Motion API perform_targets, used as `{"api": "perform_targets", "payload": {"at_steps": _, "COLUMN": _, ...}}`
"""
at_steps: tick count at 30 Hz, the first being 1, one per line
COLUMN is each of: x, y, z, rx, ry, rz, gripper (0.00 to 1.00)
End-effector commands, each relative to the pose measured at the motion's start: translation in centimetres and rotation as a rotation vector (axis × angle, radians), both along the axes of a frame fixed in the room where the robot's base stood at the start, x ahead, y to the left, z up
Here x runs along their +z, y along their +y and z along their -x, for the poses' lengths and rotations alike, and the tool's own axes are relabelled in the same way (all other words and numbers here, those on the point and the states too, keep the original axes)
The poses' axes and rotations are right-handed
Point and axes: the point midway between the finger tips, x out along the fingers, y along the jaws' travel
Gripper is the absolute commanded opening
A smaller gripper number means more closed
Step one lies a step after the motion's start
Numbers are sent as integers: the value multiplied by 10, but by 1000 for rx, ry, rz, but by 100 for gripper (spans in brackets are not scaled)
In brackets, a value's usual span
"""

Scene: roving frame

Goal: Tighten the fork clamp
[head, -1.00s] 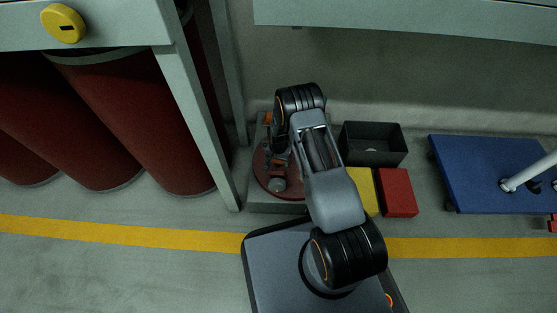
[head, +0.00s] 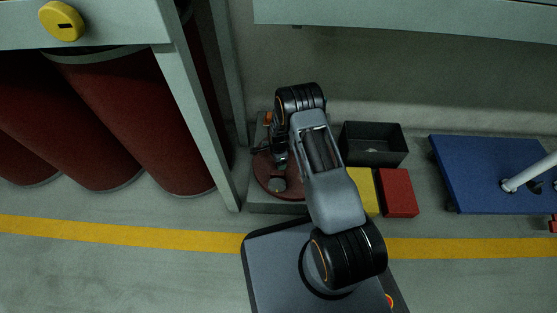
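A round dark red plate (head: 266,183) lies on a low grey base beside the cabinet leg. Small metal parts stand on it, and a small orange part (head: 268,118) shows at its back. I cannot make out which part is the fork clamp. My arm reaches over the plate's right side. My gripper (head: 280,166) is small and dark, pointing down at the parts on the plate. Its fingers blend with those parts, so I cannot tell whether they touch or hold anything. My arm hides the plate's right side.
A black open bin (head: 392,160), a yellow block (head: 364,192) and a red block (head: 398,193) stand right of my arm. A blue platform (head: 480,168) with a white pole is further right. A pale green frame leg (head: 205,135) and dark red cylinders (head: 120,125) bound the left.

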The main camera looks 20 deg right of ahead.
Motion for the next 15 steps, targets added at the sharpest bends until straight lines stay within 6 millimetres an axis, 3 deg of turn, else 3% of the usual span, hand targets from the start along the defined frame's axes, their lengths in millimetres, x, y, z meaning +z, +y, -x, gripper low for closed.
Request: {"api": "perform_targets", "payload": {"at_steps": 15, "x": 0, "y": -1, "z": 0, "rx": -328, "ry": -1, "rz": 0, "gripper": 49}}
